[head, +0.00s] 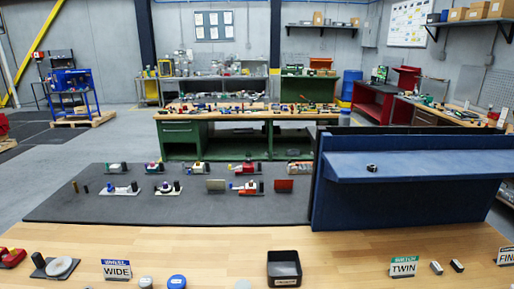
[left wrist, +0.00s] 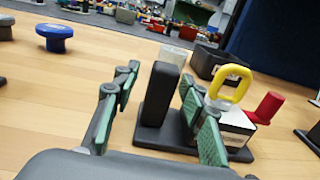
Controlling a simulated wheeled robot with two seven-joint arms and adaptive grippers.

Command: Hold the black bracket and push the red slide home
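The black bracket (left wrist: 160,95) stands upright on a dark base in the left wrist view. Beside it on the same base are a white block (left wrist: 235,125), a yellow ring handle (left wrist: 231,82) and a red part (left wrist: 266,108), which looks like the red slide. My left gripper (left wrist: 158,112) is open, with its green-padded fingers apart on either side of the bracket. The right finger is closer to the bracket and hides part of the white block. I cannot tell whether it touches. Neither gripper nor this assembly is identifiable in the head view.
A black tray (head: 284,268) stands behind the assembly. TWIN (head: 404,266) and WIDE (head: 116,269) signs stand on the wooden table (head: 215,240). A dark mat (head: 130,208) and a blue shelf panel (head: 410,200) lie beyond.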

